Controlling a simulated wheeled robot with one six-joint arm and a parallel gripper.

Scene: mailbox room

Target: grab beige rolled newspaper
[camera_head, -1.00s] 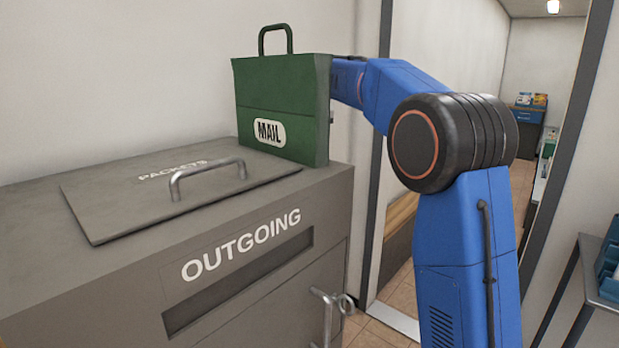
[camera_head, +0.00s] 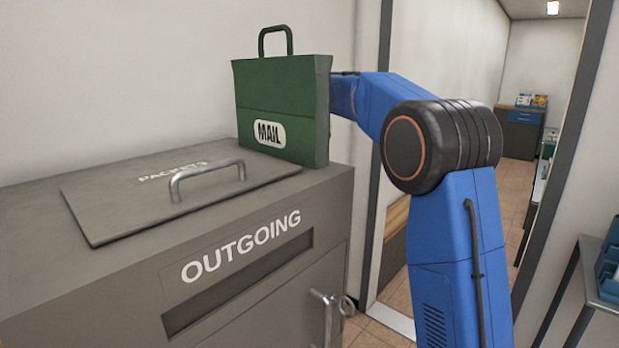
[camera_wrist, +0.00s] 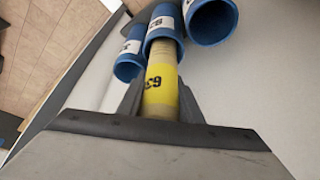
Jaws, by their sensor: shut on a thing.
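The beige rolled newspaper (camera_wrist: 162,62) shows in the wrist view, with a yellow band bearing dark print around its near part. My gripper (camera_wrist: 160,98) is shut on it at the yellow band, one dark finger on each side. The far end of the newspaper meets the mouth of the middle blue tube (camera_wrist: 164,20); how much of it sits inside is hidden. In the head view my gripper and the newspaper are out of sight, behind the green mail bag.
Blue tubes stand at left (camera_wrist: 128,66) and right (camera_wrist: 212,22) of the middle one. In the head view a green mail bag (camera_head: 284,105) stands on the grey outgoing box (camera_head: 110,262), beside my arm. A doorway opens behind my arm.

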